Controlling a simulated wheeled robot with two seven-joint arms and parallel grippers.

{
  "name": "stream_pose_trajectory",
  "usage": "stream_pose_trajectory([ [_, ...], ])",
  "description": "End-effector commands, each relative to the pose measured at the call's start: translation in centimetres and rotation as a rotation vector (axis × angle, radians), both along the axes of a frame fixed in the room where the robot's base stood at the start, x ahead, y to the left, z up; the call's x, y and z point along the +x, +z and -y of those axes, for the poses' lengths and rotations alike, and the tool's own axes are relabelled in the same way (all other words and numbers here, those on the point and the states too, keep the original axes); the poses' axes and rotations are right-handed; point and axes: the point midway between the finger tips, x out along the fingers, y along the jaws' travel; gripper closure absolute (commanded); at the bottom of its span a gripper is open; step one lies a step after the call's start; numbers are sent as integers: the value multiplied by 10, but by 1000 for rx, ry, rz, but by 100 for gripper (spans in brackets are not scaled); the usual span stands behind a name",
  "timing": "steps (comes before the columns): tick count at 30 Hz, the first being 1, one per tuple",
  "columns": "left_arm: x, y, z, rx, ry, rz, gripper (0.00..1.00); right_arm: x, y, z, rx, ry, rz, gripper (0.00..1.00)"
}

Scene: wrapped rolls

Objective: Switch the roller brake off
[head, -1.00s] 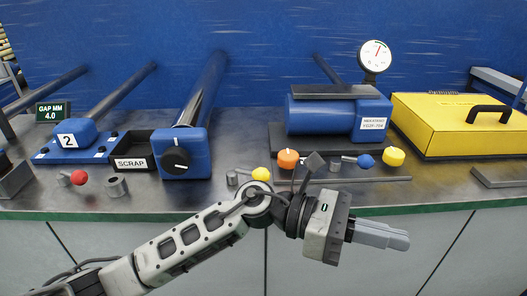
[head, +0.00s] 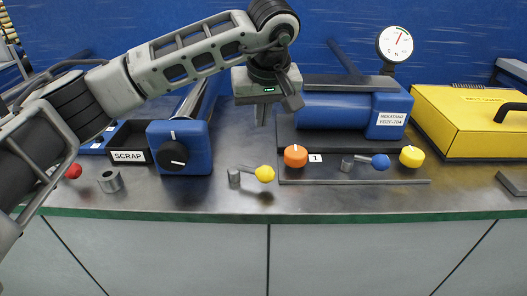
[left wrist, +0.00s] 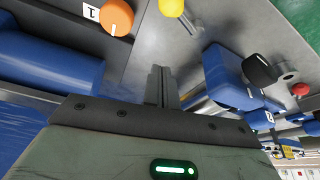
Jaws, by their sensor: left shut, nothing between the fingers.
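No readable label names the roller brake. A blue box (head: 199,139) with a black rotary knob (head: 173,154) stands at the end of a roller; the knob's white mark points up. The knob also shows in the left wrist view (left wrist: 260,69). Right of it, a yellow-balled lever (head: 264,174) sticks out from a grey post. My left gripper (head: 262,116) is shut and empty, pointing down above and behind that lever, apart from it. Its fingers show in the left wrist view (left wrist: 158,86), with the yellow ball (left wrist: 171,5) beyond them. My right gripper is not in view.
An orange knob (head: 295,156), a blue-balled lever (head: 380,162) and a yellow knob (head: 411,157) stand right of the gripper, before a blue unit with a gauge (head: 395,44). A yellow case (head: 465,120) is far right. A red ball (head: 73,171) is left. The bench front is mostly clear.

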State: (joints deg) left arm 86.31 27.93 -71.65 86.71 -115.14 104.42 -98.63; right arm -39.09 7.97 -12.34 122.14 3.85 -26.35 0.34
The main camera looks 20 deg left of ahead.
Motion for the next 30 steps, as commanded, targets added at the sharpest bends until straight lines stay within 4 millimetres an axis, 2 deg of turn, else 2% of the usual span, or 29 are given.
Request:
stream_pose_trajectory([
  [5,4,-15,-2,-2,0,-5,100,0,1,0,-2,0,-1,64],
  [18,28,-97,-15,-2,-2,-6,100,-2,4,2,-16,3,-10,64],
  [24,2,-97,0,-4,-4,-3,100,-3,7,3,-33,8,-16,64],
  [30,-5,-99,3,-3,0,-1,100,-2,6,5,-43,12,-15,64],
])
